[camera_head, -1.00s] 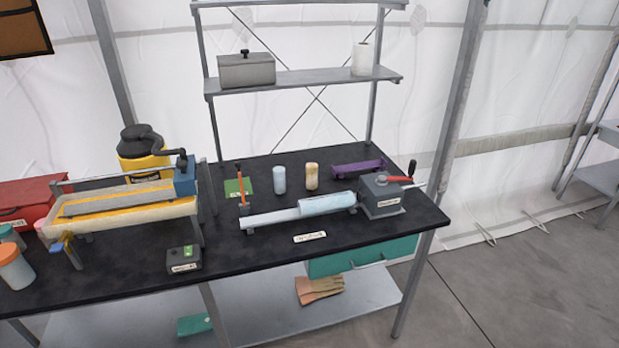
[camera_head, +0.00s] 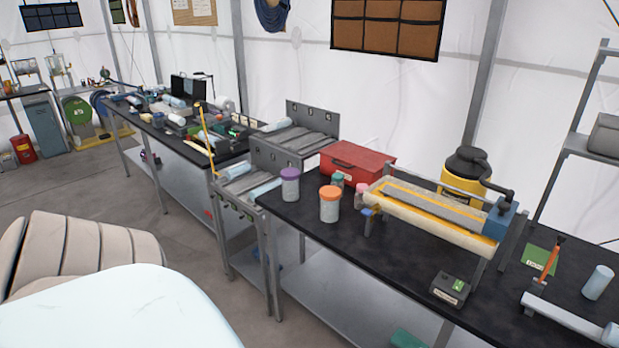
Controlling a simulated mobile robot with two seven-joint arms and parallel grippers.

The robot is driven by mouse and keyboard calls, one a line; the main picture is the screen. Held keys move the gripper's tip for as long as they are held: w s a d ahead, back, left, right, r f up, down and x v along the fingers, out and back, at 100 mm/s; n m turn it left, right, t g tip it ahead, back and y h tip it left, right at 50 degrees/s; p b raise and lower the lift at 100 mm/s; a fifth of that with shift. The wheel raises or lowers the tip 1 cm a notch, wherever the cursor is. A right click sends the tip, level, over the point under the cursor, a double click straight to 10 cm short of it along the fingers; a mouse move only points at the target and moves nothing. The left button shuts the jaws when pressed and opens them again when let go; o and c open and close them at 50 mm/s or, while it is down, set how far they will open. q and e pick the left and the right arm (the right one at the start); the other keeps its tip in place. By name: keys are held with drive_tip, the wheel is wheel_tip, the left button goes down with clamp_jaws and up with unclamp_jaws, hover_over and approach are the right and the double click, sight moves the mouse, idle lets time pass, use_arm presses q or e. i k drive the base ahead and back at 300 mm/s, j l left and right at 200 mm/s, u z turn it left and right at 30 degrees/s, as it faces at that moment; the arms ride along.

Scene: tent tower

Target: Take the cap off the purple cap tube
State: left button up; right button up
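The purple cap tube (camera_head: 290,190) stands upright near the left end of the black-topped bench (camera_head: 330,240). Its purple cap (camera_head: 290,173) sits on top of its pale body. A similar tube with an orange cap (camera_head: 330,203) stands just to its right and nearer to me. Neither of my grippers shows in this view.
A red case (camera_head: 357,163) lies behind the tubes, with smaller capped containers beside it. A trough-like device (camera_head: 430,220) fills the bench to the right. A grey rack with rollers (camera_head: 245,180) adjoins the bench's left end. A padded seat (camera_head: 85,255) is at lower left.

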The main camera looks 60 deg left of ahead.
sight(290, 190)
drive_tip(key=u, duration=1.9)
drive_tip(key=z, duration=0.2)
drive_tip(key=i+j+z, duration=0.25)
drive_tip(key=z, duration=0.2)
drive_tip(key=i+j+z, duration=0.2)
drive_tip(key=j+z, duration=0.2)
drive_tip(key=i+j+z, duration=0.1)
drive_tip(key=j, duration=0.3)
drive_tip(key=i+j+z, duration=0.1)
drive_tip(key=j, duration=0.25)
drive_tip(key=j+z, duration=0.1)
drive_tip(key=j, duration=0.3)
drive_tip(key=i+j, duration=0.1)
drive_tip(key=j, duration=0.3)
drive_tip(key=i+j, duration=0.1)
drive_tip(key=j, duration=0.35)
drive_tip(key=i+j, duration=0.15)
drive_tip(key=j, duration=0.3)
drive_tip(key=i+j+z, duration=0.1)
drive_tip(key=j, duration=0.3)
drive_tip(key=i+j, duration=0.1)
drive_tip(key=j, duration=0.35)
